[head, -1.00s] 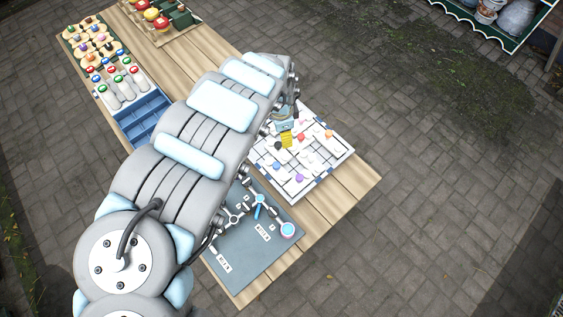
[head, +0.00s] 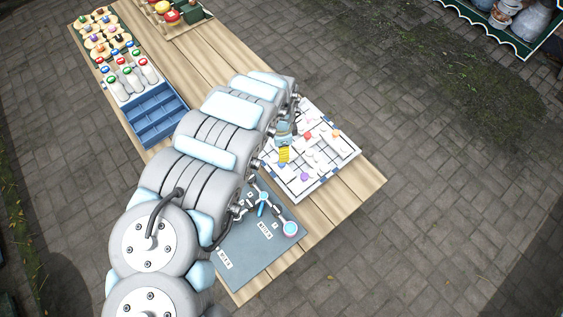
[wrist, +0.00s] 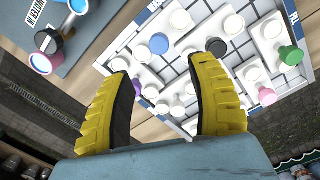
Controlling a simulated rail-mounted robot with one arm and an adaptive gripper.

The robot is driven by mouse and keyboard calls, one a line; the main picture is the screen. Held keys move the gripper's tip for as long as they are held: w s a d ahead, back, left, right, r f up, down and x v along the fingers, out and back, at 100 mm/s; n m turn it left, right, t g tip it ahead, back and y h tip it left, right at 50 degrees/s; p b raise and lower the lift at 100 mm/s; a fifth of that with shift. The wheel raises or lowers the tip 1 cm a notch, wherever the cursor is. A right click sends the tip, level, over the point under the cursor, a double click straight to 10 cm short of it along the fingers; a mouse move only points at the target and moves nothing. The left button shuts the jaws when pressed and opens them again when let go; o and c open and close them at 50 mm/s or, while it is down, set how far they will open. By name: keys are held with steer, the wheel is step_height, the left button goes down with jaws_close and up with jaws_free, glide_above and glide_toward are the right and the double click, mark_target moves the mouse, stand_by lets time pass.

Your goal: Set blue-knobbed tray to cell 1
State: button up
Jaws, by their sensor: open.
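The blue-knobbed tray (wrist: 159,43) is a white piece with a round blue knob, on the white puzzle board (wrist: 124,50). In the wrist view it lies just beyond the gap between my yellow fingertips. My gripper (wrist: 160,66) is open and empty above the board, and the black knob (wrist: 216,47) shows close to the right fingertip. In the head view my gripper (head: 284,155) hangs over the left part of the board, and I cannot make out the blue knob there. No label for cell 1 is readable.
Other white pieces carry purple (wrist: 150,92), pink (wrist: 268,96) and green (wrist: 291,55) knobs. A grey mat (head: 245,262) with jointed parts lies beside the board. A blue compartment crate (head: 158,115) and several bottles stand farther up the bench. The bench's right corner is bare.

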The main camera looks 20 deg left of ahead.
mark_target(282, 166)
steer(key=f, duration=0.7)
steer(key=shift+s+d+f, duration=0.2)
steer(key=shift+f, duration=0.05)
steer(key=shift+w+f, duration=0.1)
steer(key=shift+f, duration=1.05)
steer(key=shift+a, duration=0.1)
jaws_close()
